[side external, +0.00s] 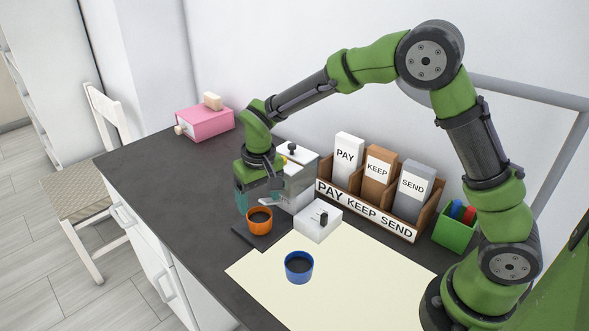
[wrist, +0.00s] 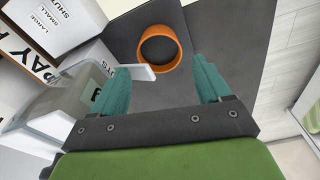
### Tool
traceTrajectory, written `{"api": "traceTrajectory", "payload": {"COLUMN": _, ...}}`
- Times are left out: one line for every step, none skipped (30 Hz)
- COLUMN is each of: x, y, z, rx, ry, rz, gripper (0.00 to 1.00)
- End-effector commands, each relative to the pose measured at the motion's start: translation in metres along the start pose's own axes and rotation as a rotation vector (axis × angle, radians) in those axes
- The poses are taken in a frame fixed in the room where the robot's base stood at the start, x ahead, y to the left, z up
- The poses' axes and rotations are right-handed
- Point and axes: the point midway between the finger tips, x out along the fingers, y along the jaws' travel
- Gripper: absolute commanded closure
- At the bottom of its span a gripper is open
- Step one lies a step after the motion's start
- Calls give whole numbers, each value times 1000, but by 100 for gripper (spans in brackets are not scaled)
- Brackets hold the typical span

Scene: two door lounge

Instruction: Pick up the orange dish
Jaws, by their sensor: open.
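The orange dish (side external: 260,228) is a small round cup with a dark inside. It stands upright on a dark square mat (side external: 240,236) near the front edge of the dark counter. It also shows in the wrist view (wrist: 178,52), ahead of the fingertips and roughly centred between them. My gripper (side external: 258,197) is open and empty, with teal fingers pointing down just above and behind the dish in the side view.
A translucent bin (wrist: 70,105) stands close to my left finger in the wrist view. A white box with a black knob (side external: 318,224) is right of the dish. A blue dish (side external: 299,275) sits on a cream sheet (side external: 350,290). A PAY KEEP SEND rack (side external: 365,212) stands behind.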

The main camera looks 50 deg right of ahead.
Motion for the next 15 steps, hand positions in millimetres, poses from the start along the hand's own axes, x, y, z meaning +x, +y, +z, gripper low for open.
{"api": "traceTrajectory", "payload": {"x": 6, "y": 0, "z": 0, "rx": 1, "ry": -2, "rz": 1, "gripper": 23}}
{"api": "traceTrajectory", "payload": {"x": 8, "y": 0, "z": 0, "rx": 0, "ry": -1, "rz": 0, "gripper": 23}}
{"api": "traceTrajectory", "payload": {"x": 10, "y": 0, "z": 0, "rx": 1, "ry": -1, "rz": 0, "gripper": 23}}
{"api": "traceTrajectory", "payload": {"x": 12, "y": 0, "z": 0, "rx": 1, "ry": -1, "rz": 0, "gripper": 23}}
{"api": "traceTrajectory", "payload": {"x": 13, "y": 0, "z": 0, "rx": 1, "ry": -1, "rz": 0, "gripper": 23}}
{"api": "traceTrajectory", "payload": {"x": 16, "y": 0, "z": 0, "rx": 1, "ry": -1, "rz": 0, "gripper": 23}}
{"api": "traceTrajectory", "payload": {"x": 19, "y": 0, "z": 1, "rx": 1, "ry": -1, "rz": 1, "gripper": 23}}
{"api": "traceTrajectory", "payload": {"x": 23, "y": 1, "z": 1, "rx": 1, "ry": -2, "rz": 1, "gripper": 23}}
{"api": "traceTrajectory", "payload": {"x": 29, "y": 1, "z": 2, "rx": 1, "ry": -4, "rz": 2, "gripper": 23}}
{"api": "traceTrajectory", "payload": {"x": 34, "y": 1, "z": 2, "rx": 0, "ry": -3, "rz": 1, "gripper": 23}}
{"api": "traceTrajectory", "payload": {"x": 39, "y": 1, "z": 2, "rx": 1, "ry": -5, "rz": 2, "gripper": 23}}
{"api": "traceTrajectory", "payload": {"x": 46, "y": 1, "z": 2, "rx": 1, "ry": -4, "rz": 1, "gripper": 23}}
{"api": "traceTrajectory", "payload": {"x": 50, "y": 1, "z": 2, "rx": 2, "ry": -4, "rz": 1, "gripper": 23}}
{"api": "traceTrajectory", "payload": {"x": 54, "y": 1, "z": 2, "rx": 1, "ry": -3, "rz": 1, "gripper": 23}}
{"api": "traceTrajectory", "payload": {"x": 58, "y": 1, "z": 2, "rx": 1, "ry": -3, "rz": 1, "gripper": 23}}
